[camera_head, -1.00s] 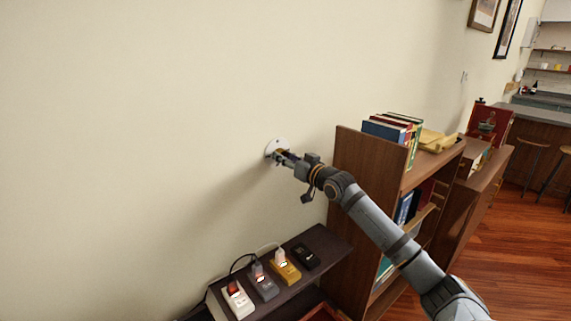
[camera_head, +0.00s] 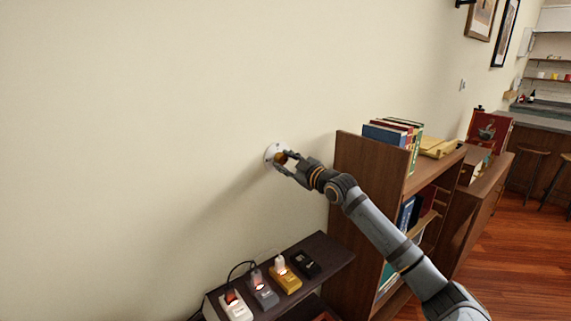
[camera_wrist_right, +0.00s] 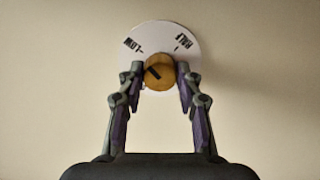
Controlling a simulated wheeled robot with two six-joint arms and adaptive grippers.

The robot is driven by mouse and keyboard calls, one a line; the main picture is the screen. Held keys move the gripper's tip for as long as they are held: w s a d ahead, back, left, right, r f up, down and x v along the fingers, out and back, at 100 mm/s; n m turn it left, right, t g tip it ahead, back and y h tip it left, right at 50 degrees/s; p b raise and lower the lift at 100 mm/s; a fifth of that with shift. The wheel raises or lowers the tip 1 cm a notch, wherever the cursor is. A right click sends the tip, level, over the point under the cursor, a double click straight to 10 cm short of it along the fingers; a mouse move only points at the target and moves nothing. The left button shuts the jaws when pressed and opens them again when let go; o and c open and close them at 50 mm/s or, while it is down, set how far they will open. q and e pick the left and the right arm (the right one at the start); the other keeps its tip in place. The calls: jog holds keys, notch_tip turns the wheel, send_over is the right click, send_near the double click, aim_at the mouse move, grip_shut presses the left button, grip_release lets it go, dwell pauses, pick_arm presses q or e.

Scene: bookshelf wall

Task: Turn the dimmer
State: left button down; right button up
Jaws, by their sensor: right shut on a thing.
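The dimmer is a round white dial plate (camera_head: 270,151) on the cream wall, with an orange-brown knob (camera_wrist_right: 159,72) at its centre. The wrist view shows a dark mark on the knob and the printed words "LOW" and "HALF" on the plate (camera_wrist_right: 160,34), upside down or tilted. The mark slants toward the upper left, on the "LOW" side. My right gripper (camera_head: 283,162) reaches the dial from the lower right. In the wrist view its two fingers (camera_wrist_right: 159,75) are shut on the knob, one on each side. My left gripper is not in view.
A dark shelf (camera_head: 325,247) below holds several small devices, some with lit red switches. A brown bookcase (camera_head: 357,180) with books (camera_head: 385,133) on top stands right of the dial. The wall to the left is bare.

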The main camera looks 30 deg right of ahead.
jog(key=shift+f+n, duration=0.15)
jog(key=shift+n, duration=0.85)
jog(key=o, duration=1.2)
jog(key=shift+c, duration=0.2)
notch_tip(320, 180, up, 10)
jog(key=shift+s+d, duration=0.1)
jog(key=shift+s, duration=0.05)
